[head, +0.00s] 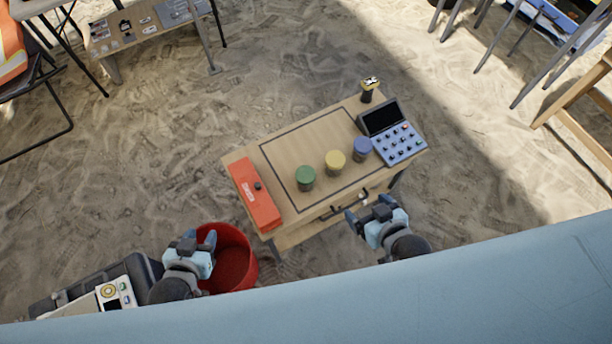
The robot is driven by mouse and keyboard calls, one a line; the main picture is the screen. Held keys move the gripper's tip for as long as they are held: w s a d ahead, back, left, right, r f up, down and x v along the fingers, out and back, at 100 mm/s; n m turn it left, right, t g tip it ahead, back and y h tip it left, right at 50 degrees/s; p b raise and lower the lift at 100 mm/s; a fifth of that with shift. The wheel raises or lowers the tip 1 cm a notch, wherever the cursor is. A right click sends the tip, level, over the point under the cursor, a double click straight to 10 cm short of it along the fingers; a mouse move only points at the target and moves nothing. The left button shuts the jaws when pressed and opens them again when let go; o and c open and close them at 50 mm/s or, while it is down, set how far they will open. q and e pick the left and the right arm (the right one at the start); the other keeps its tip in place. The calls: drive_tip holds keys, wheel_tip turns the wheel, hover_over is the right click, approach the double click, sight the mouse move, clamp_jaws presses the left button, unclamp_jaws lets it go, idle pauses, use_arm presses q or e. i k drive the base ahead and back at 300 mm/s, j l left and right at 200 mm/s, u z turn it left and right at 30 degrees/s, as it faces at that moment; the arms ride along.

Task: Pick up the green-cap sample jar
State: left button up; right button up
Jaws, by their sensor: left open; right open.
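The green-cap sample jar (305,178) stands upright on the small wooden table (290,136), inside a dark outlined rectangle. A yellow-cap jar (335,162) and a blue-cap jar (362,149) stand to its right in a slanting row. My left gripper (198,240) is open and empty, left of and below the table in the picture, over the red bucket. My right gripper (366,215) is open and empty near the table's front edge, to the lower right of the green-cap jar. Neither gripper touches a jar.
An orange-red box (254,195) lies along the table's left end. A blue-grey keypad device (398,143) and a small dark object with a marked top (369,88) are at the right end. A red bucket (235,262) stands on the sand. The rectangle behind the jars is clear.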

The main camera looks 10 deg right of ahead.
sight(304, 189)
drive_tip(key=u, duration=0.9)
drive_tip(key=l+u, duration=0.4)
drive_tip(key=k+l+u, duration=0.1)
drive_tip(key=u, duration=0.35)
drive_tip(key=k+l+u, duration=0.15)
drive_tip(key=l+u, duration=0.25)
drive_tip(key=k+l+u, duration=0.45)
drive_tip(key=k+l, duration=0.6)
